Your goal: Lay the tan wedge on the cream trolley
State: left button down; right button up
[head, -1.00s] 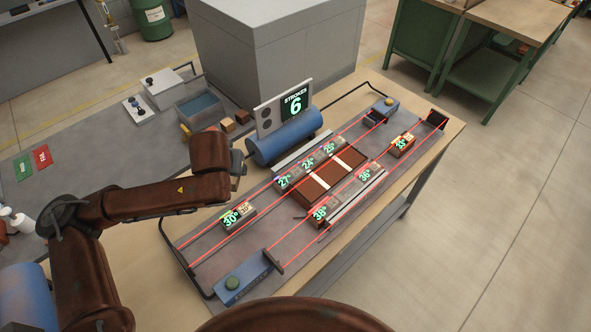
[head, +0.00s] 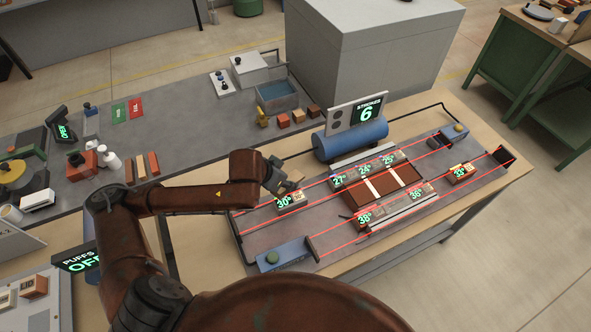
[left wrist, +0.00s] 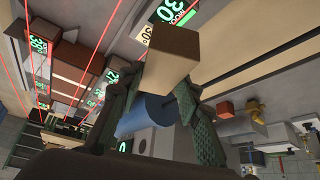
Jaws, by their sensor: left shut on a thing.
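My left gripper (head: 284,183) hangs just behind and above the small trolley marked 30° (head: 290,201), which has a pale cream patch and stands at the left part of the rear red-lined track. In the left wrist view the gripper is shut on the tan wedge (left wrist: 171,52), a plain tan block between its two green-grey fingers. A cream panel marked 30 (left wrist: 147,33) shows just beyond the wedge in that view. The head view does not show clearly whether wedge and trolley touch. My right gripper is out of view.
Several grey blocks with green degree labels flank the brown bricks (head: 385,186) mid-bench. A blue cylinder (head: 350,140) and a sign reading STROKES 6 (head: 354,114) stand behind the track.

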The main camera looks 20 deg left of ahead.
pick_arm(q)
jog(key=w+a+f, duration=0.2)
jog(key=w, duration=0.1)
jog(key=w+a+f+b, duration=0.1)
jog(key=w+f, duration=0.2)
jog(key=w+a+f, duration=0.2)
jog(key=w+f, duration=0.1)
jog(key=w, duration=0.1)
jog(key=shift+w+a+f, duration=0.1)
jog(key=shift+a+f, duration=0.15)
jog(key=shift+a, duration=0.1)
jog(key=shift+w+a+f, duration=0.1)
jog(key=shift+w+f, duration=0.05)
jog(key=shift+f, duration=0.1)
jog(key=shift+w+f+b, duration=0.1)
jog(key=shift+f+b, duration=0.3)
jog(key=shift+f, duration=1.25)
jog(key=shift+f, duration=0.1)
jog(key=c, duration=1.4)
grip_release()
